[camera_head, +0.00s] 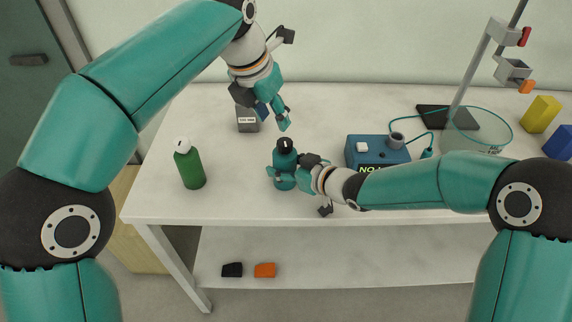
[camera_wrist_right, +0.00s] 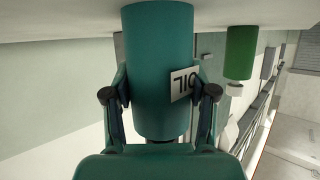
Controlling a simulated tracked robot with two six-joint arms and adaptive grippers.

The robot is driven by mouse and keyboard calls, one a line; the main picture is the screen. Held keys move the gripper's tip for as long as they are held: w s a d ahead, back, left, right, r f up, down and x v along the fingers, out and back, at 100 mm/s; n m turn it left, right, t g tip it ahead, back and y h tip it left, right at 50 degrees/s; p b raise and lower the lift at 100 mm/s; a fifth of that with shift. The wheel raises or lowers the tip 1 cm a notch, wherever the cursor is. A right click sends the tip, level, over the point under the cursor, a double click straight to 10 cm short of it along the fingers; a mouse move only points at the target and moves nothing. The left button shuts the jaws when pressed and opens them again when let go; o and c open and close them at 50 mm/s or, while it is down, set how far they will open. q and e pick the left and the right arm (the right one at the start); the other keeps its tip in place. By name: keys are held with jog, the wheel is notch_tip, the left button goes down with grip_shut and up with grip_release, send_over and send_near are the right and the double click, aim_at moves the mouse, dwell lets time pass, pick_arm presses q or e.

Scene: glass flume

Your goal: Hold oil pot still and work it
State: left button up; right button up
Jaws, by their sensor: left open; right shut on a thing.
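The oil pot (camera_head: 285,157) is a dark teal bottle with a black top, standing upright on the white table. In the right wrist view the oil pot (camera_wrist_right: 158,70) fills the middle, with a white label reading OIL, upside down. My right gripper (camera_head: 283,178) is shut around its body from the right; its fingers (camera_wrist_right: 160,112) lie on both sides of the pot. My left gripper (camera_head: 272,117) is open and empty, above and behind the pot, in front of a grey block. Its fingers are apart from the pot's top.
A green bottle (camera_head: 190,165) with a white cap stands to the left. The grey block (camera_head: 248,119) is behind. A blue box (camera_head: 377,152), glass dish (camera_head: 476,133) and clamp stand (camera_head: 487,50) are to the right, with yellow (camera_head: 541,114) and blue (camera_head: 560,142) blocks beyond.

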aim_at(281, 143)
pick_arm(q)
jog(key=shift+o, duration=0.7)
jog(key=d+n, duration=0.1)
jog(key=n, duration=0.9)
jog(key=w+d+f+n+h, duration=0.1)
jog(key=n, duration=1)
jog(key=n+h, duration=0.1)
jog(key=n, duration=1)
jog(key=shift+w+d+f, duration=0.15)
jog(key=shift+w+d, duration=0.2)
jog(key=shift+d, duration=0.05)
jog(key=shift+w+f+m, duration=0.15)
jog(key=shift+f+m, duration=0.1)
jog(key=shift+m, duration=0.25)
jog(key=shift+w+a+f+g, duration=0.15)
jog(key=shift+w+a+f, duration=0.1)
jog(key=shift+f, duration=0.35)
jog(key=shift+w+a+f+g, duration=0.15)
jog(key=shift+w+a+f, duration=0.1)
jog(key=shift+f, duration=0.3)
jog(key=shift+s+f, duration=0.1)
jog(key=shift+f, duration=3.05)
